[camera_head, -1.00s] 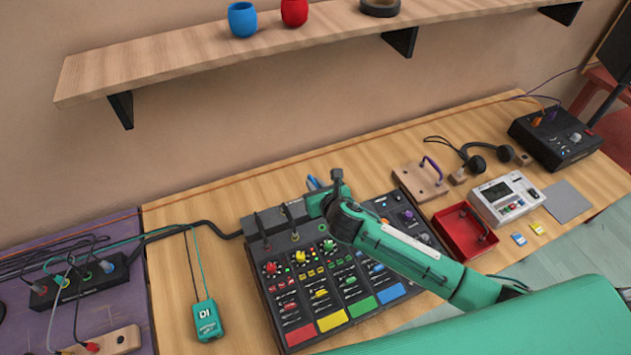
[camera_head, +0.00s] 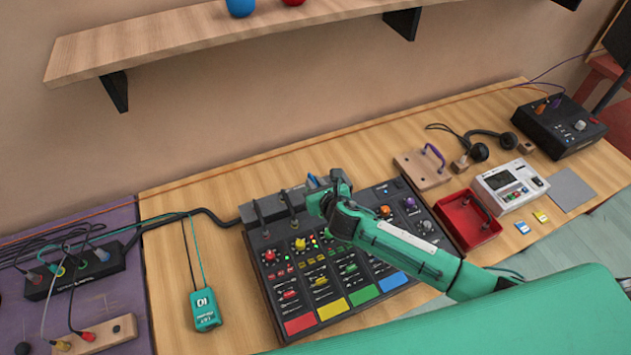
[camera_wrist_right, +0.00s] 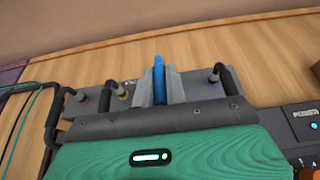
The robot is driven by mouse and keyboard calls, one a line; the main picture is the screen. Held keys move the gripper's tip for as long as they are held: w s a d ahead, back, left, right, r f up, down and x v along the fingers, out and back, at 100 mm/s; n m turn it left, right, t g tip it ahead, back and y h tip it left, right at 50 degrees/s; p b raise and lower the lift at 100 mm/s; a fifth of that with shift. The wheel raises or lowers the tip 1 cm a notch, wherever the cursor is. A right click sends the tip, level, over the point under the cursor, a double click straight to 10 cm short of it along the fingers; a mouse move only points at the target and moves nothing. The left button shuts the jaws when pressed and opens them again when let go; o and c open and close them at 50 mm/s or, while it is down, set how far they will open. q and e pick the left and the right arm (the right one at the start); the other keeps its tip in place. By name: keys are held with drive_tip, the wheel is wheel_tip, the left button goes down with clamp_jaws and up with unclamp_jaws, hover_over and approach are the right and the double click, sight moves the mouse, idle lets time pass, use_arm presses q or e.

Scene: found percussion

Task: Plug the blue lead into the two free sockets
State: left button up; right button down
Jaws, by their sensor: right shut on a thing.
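My right gripper (camera_wrist_right: 158,92) is shut on the blue lead's plug (camera_wrist_right: 159,72), which stands up between the fingers in the wrist view. In the head view a bit of blue (camera_head: 313,181) shows beside my right wrist, over the rear of the mixer (camera_head: 330,275); my arm hides the fingertips. Along the mixer's rear panel (camera_wrist_right: 115,103), black plugs sit on either side of my gripper: two to its left and one to its right. The free sockets cannot be made out. Whether the blue plug touches a socket is hidden. My left gripper is not in view.
A teal DI box (camera_head: 205,309) lies left of the mixer, and a black socket strip (camera_head: 75,272) with cables is at far left. A red tray (camera_head: 467,222), a white device (camera_head: 510,187) and headphones (camera_head: 480,150) lie to the right. A shelf (camera_head: 250,45) hangs behind.

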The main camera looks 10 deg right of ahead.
drive_tip(key=shift+f+p, duration=0.15)
drive_tip(key=shift+p, duration=0.15)
idle(0.4)
drive_tip(key=shift+p, duration=0.85)
idle(1.1)
drive_tip(key=shift+f+b, duration=0.85)
drive_tip(key=shift+f, duration=0.6)
drive_tip(key=c, duration=1.3)
unclamp_jaws()
drive_tip(key=shift+c, duration=0.2)
drive_tip(key=shift+s, duration=0.1)
drive_tip(key=b+v, duration=0.2)
drive_tip(key=v, duration=1)
drive_tip(key=shift+s+d+r, duration=0.1)
drive_tip(key=shift+s+r, duration=0.1)
drive_tip(key=shift+s, duration=0.05)
drive_tip(key=shift+s+r, duration=0.3)
drive_tip(key=shift+s, duration=0.2)
